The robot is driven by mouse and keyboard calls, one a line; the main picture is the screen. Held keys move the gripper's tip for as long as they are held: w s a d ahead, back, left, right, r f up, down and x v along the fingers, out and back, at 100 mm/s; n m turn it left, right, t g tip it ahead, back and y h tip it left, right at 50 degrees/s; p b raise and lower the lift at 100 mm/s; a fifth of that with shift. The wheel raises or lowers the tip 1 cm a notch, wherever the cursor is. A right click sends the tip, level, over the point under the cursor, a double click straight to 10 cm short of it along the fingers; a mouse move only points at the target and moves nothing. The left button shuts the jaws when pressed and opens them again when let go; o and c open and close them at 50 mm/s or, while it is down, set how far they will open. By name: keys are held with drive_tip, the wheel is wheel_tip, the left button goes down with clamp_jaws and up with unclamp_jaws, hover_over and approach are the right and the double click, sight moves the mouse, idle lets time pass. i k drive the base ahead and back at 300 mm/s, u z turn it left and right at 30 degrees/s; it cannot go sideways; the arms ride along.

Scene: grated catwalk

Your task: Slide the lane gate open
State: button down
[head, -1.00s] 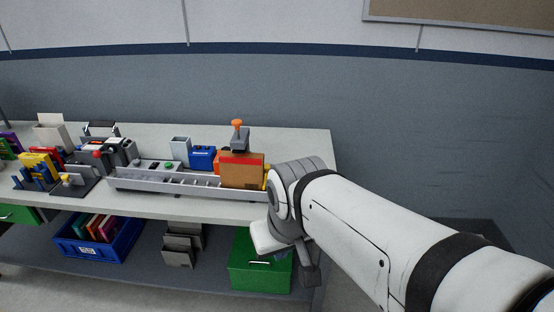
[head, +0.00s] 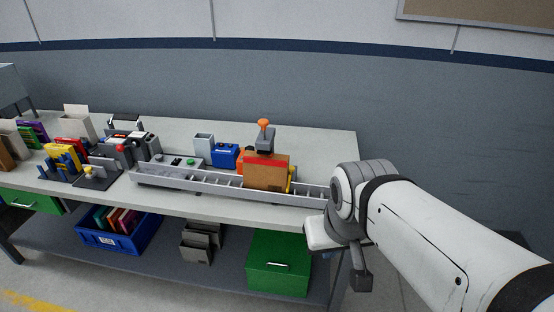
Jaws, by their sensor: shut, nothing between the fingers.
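A long grey lane (head: 205,188) with low side walls and cross slats lies along the front of the bench. A brown carton with a red band (head: 266,175) stands on it towards the right. A thin yellow piece (head: 291,180) shows just right of the carton; it may be the lane gate, but the carton hides part of it. My gripper (head: 361,279) hangs down at the right end of the bench, below the top and in front of it. It appears shut and empty, apart from the lane and the yellow piece. My wrist covers the lane's right end.
An orange-knobbed grey tool (head: 264,136) rises behind the carton. A blue box (head: 225,156) and a grey cup (head: 203,146) stand behind the lane. A green bin (head: 278,264) and a blue crate (head: 120,236) sit on the lower shelf. The bench top's back right is clear.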

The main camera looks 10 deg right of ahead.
sight(292, 168)
drive_tip(key=i, duration=0.9)
drive_tip(key=z, duration=0.05)
